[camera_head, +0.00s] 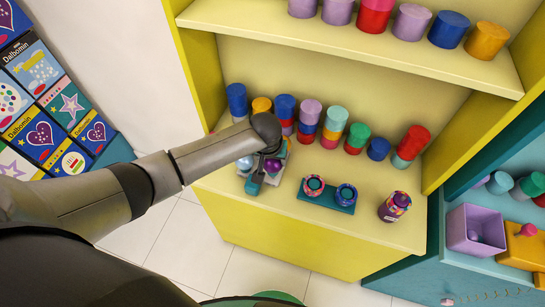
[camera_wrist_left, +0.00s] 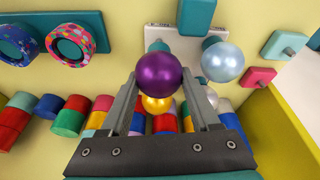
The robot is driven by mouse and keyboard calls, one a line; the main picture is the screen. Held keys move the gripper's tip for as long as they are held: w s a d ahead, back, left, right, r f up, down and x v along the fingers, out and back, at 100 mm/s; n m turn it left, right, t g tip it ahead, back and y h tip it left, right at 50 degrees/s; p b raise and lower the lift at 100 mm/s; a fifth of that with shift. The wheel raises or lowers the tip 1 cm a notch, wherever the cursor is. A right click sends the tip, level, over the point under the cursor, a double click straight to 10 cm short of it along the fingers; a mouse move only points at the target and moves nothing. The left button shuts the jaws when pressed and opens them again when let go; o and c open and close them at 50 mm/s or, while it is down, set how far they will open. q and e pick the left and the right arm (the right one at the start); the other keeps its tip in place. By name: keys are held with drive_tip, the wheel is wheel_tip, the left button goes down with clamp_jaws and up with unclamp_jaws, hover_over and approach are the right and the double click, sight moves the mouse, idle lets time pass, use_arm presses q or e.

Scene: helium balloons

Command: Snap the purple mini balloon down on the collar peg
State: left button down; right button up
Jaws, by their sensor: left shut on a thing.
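The shiny purple mini balloon (camera_wrist_left: 159,80) is between the two fingers of my left gripper (camera_wrist_left: 160,88) in the left wrist view. The gripper is shut on it. In the head view the purple balloon (camera_head: 272,165) shows only partly beside my gripper. A white stand (camera_wrist_left: 180,41) lies just beyond the balloon and carries short teal pegs; one teal peg (camera_wrist_left: 158,46) shows just past the purple balloon. I cannot tell whether balloon and peg touch. A pale blue balloon (camera_wrist_left: 222,62) sits by another peg, and a gold balloon (camera_wrist_left: 157,104) shows behind the fingers. My right gripper is not in view.
A teal holder (camera_head: 327,200) with two ringed rolls stands right of the stand on the yellow shelf. A patterned jar (camera_head: 395,206) is farther right. Several coloured cylinder stacks (camera_head: 333,127) line the back. An upper shelf (camera_head: 350,43) overhangs; the shelf front is partly clear.

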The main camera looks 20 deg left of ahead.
use_arm(q)
drive_tip(key=shift+p, duration=0.65)
idle(0.9)
drive_tip(key=shift+f+b, duration=0.85)
drive_tip(key=shift+f, duration=0.5)
drive_tip(key=shift+c, duration=0.2)
unclamp_jaws()
drive_tip(key=p+v, duration=0.8)
drive_tip(key=p, duration=0.2)
idle(0.7)
idle(0.6)
